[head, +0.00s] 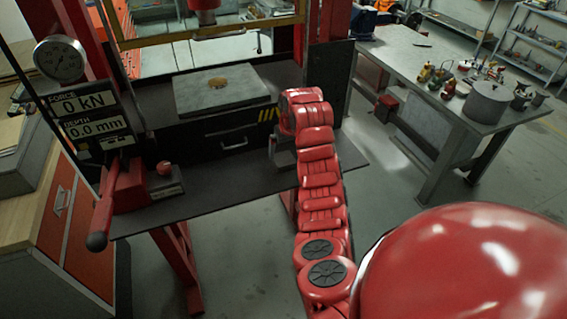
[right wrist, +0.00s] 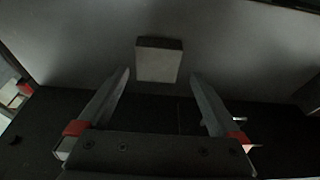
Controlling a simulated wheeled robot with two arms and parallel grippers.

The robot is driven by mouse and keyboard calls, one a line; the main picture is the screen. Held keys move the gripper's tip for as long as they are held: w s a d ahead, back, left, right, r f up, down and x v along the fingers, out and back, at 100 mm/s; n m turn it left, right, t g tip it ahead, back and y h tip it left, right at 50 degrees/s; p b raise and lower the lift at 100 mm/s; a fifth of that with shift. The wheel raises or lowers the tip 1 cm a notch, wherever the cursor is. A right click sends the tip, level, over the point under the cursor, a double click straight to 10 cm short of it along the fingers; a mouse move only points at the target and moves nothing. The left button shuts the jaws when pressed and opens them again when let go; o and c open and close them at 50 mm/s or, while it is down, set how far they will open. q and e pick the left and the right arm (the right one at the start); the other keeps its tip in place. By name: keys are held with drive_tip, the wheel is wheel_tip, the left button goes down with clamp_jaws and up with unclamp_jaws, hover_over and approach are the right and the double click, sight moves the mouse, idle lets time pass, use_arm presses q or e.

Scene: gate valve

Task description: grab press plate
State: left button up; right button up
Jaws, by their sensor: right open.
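In the right wrist view, a small pale square block (right wrist: 158,58), which looks like the press plate, sits on a dark grey surface just beyond the fingertips. My right gripper (right wrist: 160,82) is open, with one finger on each side of the gap and nothing between them. In the head view, my right gripper (head: 283,157) points down at the right end of the press's dark front shelf. The block cannot be made out there; my red arm and gripper cover that spot. My left gripper is not in view.
A red pump with a lever (head: 104,205) stands at the shelf's left, below a force readout (head: 85,103). A workbench (head: 420,60) with pots is at right.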

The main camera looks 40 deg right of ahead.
sight(284, 158)
drive_tip(key=shift+f, duration=0.1)
drive_tip(key=p+x, duration=0.3)
drive_tip(key=x, duration=0.1)
drive_tip(key=shift+w+d+p, duration=0.2)
drive_tip(key=shift+w+p, duration=0.1)
drive_tip(key=shift+p, duration=0.05)
drive_tip(key=shift+w+f, duration=0.1)
drive_tip(key=shift+f, duration=0.25)
clamp_jaws()
